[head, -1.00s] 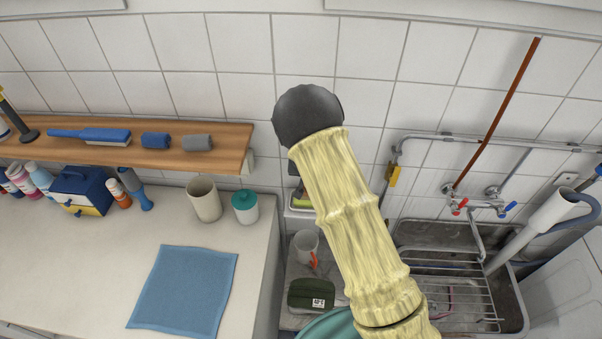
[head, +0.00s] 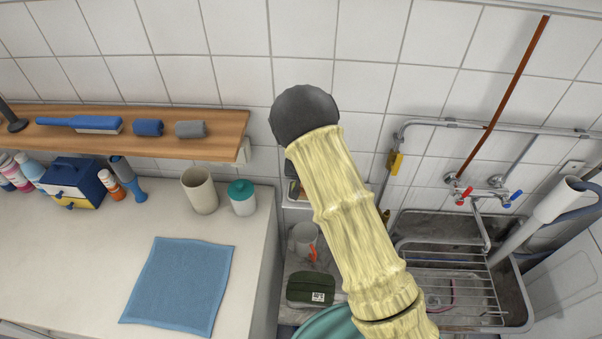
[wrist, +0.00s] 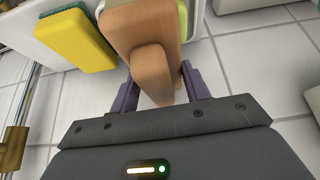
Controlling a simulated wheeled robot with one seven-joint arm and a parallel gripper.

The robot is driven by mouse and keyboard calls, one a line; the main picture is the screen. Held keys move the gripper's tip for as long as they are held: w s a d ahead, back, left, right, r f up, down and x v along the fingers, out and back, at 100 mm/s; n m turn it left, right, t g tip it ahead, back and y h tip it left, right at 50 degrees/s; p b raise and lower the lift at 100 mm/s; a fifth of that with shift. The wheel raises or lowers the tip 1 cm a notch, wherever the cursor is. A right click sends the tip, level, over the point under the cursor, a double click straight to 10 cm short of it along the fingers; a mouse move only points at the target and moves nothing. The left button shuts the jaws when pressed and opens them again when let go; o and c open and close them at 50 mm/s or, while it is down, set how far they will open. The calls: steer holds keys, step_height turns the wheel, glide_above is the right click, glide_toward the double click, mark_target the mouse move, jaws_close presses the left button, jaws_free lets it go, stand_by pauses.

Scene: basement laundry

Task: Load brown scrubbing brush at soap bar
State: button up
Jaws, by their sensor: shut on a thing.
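My gripper (wrist: 158,86) is shut on the brown scrubbing brush (wrist: 142,22), a wooden block with a rounded grip, in the wrist view. Its dark purple fingers are on both sides of the grip. Beyond the brush is a white tray (wrist: 70,40) with a yellow sponge (wrist: 75,40) on the left. A pale green edge (wrist: 186,18) shows just behind the brush; I cannot tell whether it is the soap bar. Whether the brush touches the tray is hidden. In the head view my arm covers the brush and most of the wall tray.
A wooden shelf (head: 215,143) holds a blue brush (head: 85,124) and two rolls. A beige cup (head: 200,190) and teal-lidded jar (head: 241,197) stand on the counter beside a blue cloth (head: 180,285). A sink (head: 520,300) with a rack lies right.

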steer(key=shift+w+d, duration=0.1)
steer(key=shift+d, duration=0.25)
steer(key=shift+a, duration=0.2)
steer(key=shift+w+a+f, duration=0.1)
steer(key=shift+w+f, duration=0.05)
steer(key=shift+f, duration=0.2)
steer(key=shift+a, duration=0.15)
steer(key=shift+s+b, duration=0.2)
steer(key=shift+b, duration=0.1)
steer(key=shift+d+f, duration=0.15)
steer(key=shift+d, duration=0.3)
steer(key=shift+a, duration=0.2)
